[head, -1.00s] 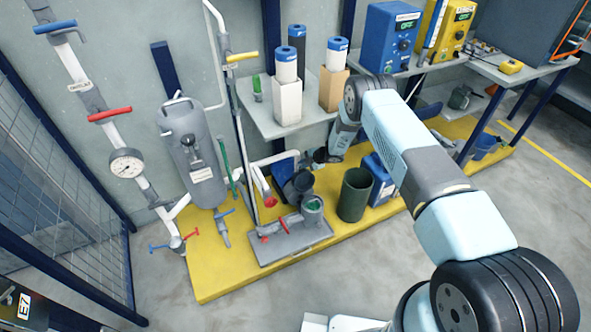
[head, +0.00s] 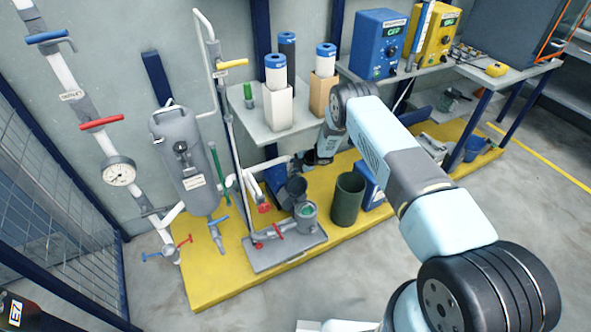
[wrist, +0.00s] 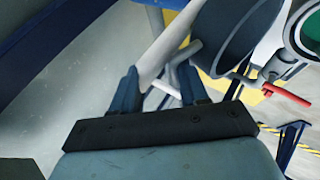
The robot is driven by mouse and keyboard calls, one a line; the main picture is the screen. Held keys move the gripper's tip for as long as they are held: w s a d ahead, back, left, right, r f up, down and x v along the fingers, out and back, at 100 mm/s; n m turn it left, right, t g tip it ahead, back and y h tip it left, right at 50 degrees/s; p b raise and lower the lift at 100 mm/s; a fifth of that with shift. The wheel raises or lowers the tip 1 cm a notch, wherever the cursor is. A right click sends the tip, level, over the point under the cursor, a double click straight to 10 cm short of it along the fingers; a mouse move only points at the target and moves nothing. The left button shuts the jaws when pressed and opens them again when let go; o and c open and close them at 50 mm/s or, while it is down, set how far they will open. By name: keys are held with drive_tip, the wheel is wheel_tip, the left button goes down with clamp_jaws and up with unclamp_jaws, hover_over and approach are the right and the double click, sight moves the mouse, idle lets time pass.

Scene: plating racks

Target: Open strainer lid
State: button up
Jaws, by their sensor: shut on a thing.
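The strainer is a grey body (head: 307,215) on a grey tray (head: 275,257); its round mouth is uncovered and green shows inside. Its dark grey, cup-like lid (head: 296,188) is swung up and tilted back behind the mouth. In the wrist view the lid (wrist: 238,38) fills the top middle, with the green-lined mouth (wrist: 310,35) to its right. My gripper (wrist: 158,88) is shut on the pale lid handle (wrist: 184,54), which passes between the fingers; the exact contact is partly hidden. In the head view my gripper (head: 309,160) is small and dark, just behind the lid.
A dark green bin (head: 347,200) stands right of the strainer on the yellow platform (head: 215,285). A grey tank (head: 188,165) and pipes with valves stand left. A shelf (head: 250,120) with filter cartridges is above. Open floor lies in front.

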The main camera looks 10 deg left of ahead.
drive_tip(key=shift+o, duration=0.3)
drive_tip(key=shift+w+d, duration=0.1)
drive_tip(key=shift+w, duration=0.05)
drive_tip(key=shift+d, duration=0.1)
drive_tip(key=shift+d+r, duration=0.15)
drive_tip(key=shift+d, duration=0.05)
drive_tip(key=v, duration=1.3)
drive_tip(key=shift+s, duration=0.3)
drive_tip(key=shift+a, duration=0.1)
